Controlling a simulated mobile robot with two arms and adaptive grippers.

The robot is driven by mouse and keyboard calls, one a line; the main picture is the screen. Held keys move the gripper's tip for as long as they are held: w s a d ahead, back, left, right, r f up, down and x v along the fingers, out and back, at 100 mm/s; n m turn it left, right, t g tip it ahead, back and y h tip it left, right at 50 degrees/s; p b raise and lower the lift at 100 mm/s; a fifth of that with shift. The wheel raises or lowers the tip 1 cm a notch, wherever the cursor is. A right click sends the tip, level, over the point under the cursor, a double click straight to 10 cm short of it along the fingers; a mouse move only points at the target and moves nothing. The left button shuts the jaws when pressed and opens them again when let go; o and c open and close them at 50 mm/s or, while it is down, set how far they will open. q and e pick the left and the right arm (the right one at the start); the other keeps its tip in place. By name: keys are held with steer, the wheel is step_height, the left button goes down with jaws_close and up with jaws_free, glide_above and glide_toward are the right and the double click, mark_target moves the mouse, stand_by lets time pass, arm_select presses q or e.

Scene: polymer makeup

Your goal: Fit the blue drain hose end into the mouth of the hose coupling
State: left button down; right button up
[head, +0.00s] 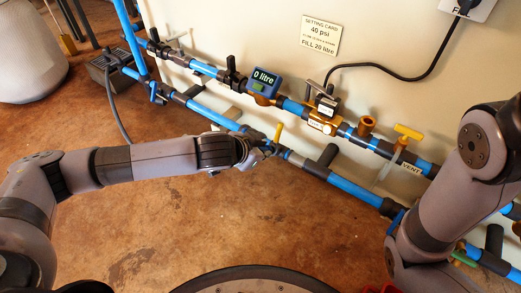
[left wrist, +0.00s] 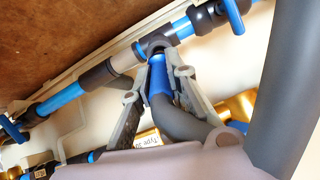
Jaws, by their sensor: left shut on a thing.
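My left gripper (head: 264,150) is at the lower pipe run, near the middle of the head view. In the left wrist view my left gripper (left wrist: 158,78) is shut on the blue drain hose end (left wrist: 160,86), with one finger on each side. The dark hose (left wrist: 185,122) bends away behind the blue end. The blue tip points at a dark tee-shaped fitting (left wrist: 154,43) on the pipe, which looks like the hose coupling. The tip is at or very near its mouth; I cannot tell whether it is inside. The head view hides this join. My right gripper is not visible.
An upper pipe run carries a blue meter (head: 264,82) reading 0 litre, a brass valve (head: 325,112) and a yellow handle (head: 407,133). A setting card (head: 321,36) is on the wall. A grey rounded vessel (head: 28,55) stands at left. The brown floor in front is mostly clear.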

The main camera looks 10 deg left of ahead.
arm_select(q)
steer(key=shift+b+x, duration=1.2)
steer(key=shift+x, duration=0.3)
steer(key=c, duration=1.5)
jaws_free()
steer(key=shift+o, duration=0.2)
steer(key=v, duration=1.2)
steer(key=shift+s, duration=0.1)
